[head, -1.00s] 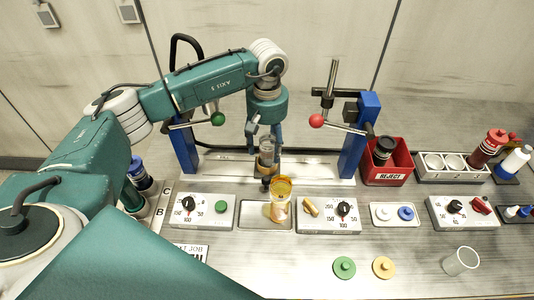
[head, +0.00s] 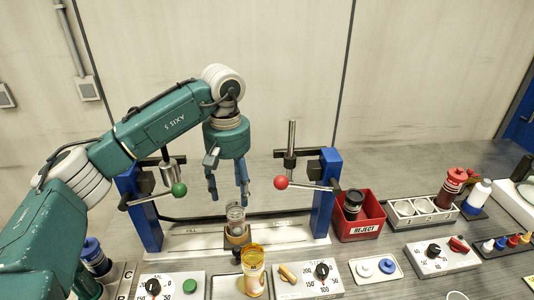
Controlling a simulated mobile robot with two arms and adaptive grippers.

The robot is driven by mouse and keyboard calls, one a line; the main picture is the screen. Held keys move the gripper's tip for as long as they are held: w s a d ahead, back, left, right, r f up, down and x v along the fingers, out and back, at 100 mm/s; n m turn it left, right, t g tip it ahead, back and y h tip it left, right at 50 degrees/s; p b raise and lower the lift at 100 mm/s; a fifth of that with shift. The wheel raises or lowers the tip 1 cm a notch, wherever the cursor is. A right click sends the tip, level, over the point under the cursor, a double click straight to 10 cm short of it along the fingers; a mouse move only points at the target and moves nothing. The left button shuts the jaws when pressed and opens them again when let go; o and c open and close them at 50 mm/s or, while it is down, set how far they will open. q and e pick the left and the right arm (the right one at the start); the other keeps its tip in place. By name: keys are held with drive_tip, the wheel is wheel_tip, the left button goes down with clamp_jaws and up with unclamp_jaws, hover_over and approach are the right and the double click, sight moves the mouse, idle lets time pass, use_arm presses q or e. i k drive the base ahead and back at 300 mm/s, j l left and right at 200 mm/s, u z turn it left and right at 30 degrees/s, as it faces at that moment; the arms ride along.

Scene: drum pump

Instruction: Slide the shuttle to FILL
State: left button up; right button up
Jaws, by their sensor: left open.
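The shuttle (head: 237,240) is a small tan carrier on the pale rail plate (head: 285,238), between two blue posts. A clear jar (head: 236,218) stands upright in it, and a dark knob shows at its front. The word FILL is on the plate to the shuttle's left. The shuttle sits near the plate's middle. My left gripper (head: 228,203) is open and points down above and slightly behind the jar, with nothing between its fingers. Whether a fingertip touches the jar is hard to tell, but they look apart. My right gripper is not in view.
A green-ball lever (head: 179,189) and a red-ball lever (head: 281,183) flank the rail. An amber bottle (head: 253,270) stands in front of the shuttle. Dial boxes (head: 309,281) line the front. A red REJECT bin (head: 360,222) stands right of the right post.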

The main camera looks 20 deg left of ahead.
sight(235, 245)
drive_tip(key=k+l, duration=0.5)
drive_tip(key=k, duration=0.2)
drive_tip(key=k+l, duration=0.5)
drive_tip(key=k, duration=0.15)
